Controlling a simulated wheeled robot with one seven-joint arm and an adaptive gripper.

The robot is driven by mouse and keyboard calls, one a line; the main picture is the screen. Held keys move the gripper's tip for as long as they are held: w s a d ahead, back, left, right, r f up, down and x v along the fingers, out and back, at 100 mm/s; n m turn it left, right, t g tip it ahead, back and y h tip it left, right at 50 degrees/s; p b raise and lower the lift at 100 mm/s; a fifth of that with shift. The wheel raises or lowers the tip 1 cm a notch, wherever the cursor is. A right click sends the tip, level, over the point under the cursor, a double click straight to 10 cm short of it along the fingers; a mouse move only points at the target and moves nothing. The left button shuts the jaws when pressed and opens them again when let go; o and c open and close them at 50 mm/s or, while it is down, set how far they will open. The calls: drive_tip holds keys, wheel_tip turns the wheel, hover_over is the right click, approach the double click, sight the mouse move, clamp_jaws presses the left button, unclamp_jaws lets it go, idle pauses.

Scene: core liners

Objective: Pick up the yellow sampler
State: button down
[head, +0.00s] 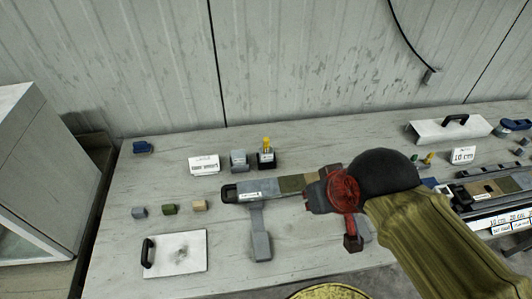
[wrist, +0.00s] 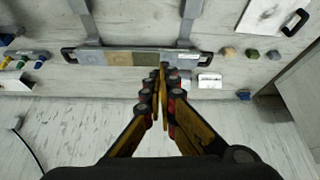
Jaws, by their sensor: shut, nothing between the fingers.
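A small yellow-topped piece (head: 267,145), which looks like the yellow sampler, stands upright in a black holder (head: 267,159) towards the back of the bench in the head view. In the wrist view my gripper (wrist: 162,72) is shut and empty, its fingertips together beside the long liner tray (wrist: 92,56). The sampler is not clear in the wrist view; the fingers seem to cover that spot. In the head view my arm covers the right part of the tray (head: 258,190), and my fingertips cannot be made out.
A grey block (head: 239,160) and a white label card (head: 204,165) stand left of the holder. Several small blocks (head: 169,209) and a white handled plate (head: 178,252) lie at the left. Core trays (head: 490,190) and a white handled cover (head: 450,131) are at the right.

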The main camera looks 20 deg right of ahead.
sight(267, 147)
drive_tip(key=c, duration=2.6)
unclamp_jaws()
